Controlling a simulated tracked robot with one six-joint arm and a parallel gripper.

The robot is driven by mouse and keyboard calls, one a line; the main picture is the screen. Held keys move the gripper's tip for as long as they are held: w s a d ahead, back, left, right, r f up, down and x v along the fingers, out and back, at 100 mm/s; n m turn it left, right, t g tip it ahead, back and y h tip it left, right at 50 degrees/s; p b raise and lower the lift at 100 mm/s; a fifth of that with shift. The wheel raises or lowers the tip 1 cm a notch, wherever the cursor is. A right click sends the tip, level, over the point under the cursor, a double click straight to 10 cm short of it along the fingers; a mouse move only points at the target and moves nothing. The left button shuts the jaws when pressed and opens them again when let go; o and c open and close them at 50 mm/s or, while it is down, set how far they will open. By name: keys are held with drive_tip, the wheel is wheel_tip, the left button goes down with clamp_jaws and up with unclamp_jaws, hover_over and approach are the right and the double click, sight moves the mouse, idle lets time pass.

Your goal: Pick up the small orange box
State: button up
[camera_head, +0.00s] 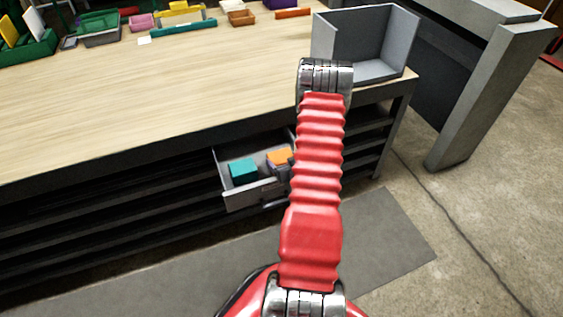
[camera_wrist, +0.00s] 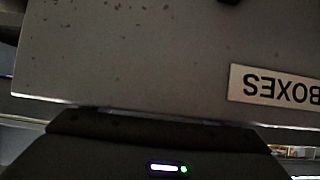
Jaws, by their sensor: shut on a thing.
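The small orange box (camera_head: 280,157) shows partly in the head view, in the right part of an open grey drawer (camera_head: 236,202) under the bench. My gripper (camera_head: 284,170) is right at the near side of the orange box, shut on it. My arm hides the right part of the drawer. In the wrist view my gripper's dark body is at the bottom, and the drawer's front panel (camera_wrist: 120,60) fills most of the picture and hides the fingertips and the box. Its label (camera_wrist: 278,86) reads BOXES, upside down.
A teal box (camera_head: 243,171) lies in the drawer left of the orange one. Above is a wooden bench top (camera_head: 130,110) with several colored trays at the back and a grey open bin (camera_head: 375,72) at its right end. A grey mat (camera_head: 385,235) covers the floor in front.

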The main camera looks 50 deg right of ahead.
drive_tip(key=shift+c, duration=0.6)
drive_tip(key=shift+r, duration=0.15)
wheel_tip(320, 180, up, 10)
idle(0.3)
idle(0.5)
drive_tip(key=w+a+r+n+y, duration=0.1)
drive_tip(key=w+a+r, duration=0.2)
drive_tip(key=w+a, duration=0.35)
drive_tip(key=w+a+r+n+t+y, duration=0.1)
drive_tip(key=w+a+r, duration=0.35)
drive_tip(key=a, duration=0.25)
drive_tip(key=w+a+r+n+y, duration=0.1)
drive_tip(key=w+a+r, duration=0.2)
drive_tip(key=w+a, duration=0.3)
drive_tip(key=w+a+r+n+y, duration=0.1)
drive_tip(key=a+r, duration=0.2)
drive_tip(key=a, duration=0.6)
drive_tip(key=w+a+r+n+y, duration=0.1)
drive_tip(key=a+r, duration=0.2)
drive_tip(key=a, duration=0.6)
drive_tip(key=a+r+n+y, duration=0.1)
drive_tip(key=a+r, duration=0.2)
drive_tip(key=a, duration=0.7)
drive_tip(key=shift+w+r+t, duration=0.2)
drive_tip(key=shift+w+t, duration=0.2)
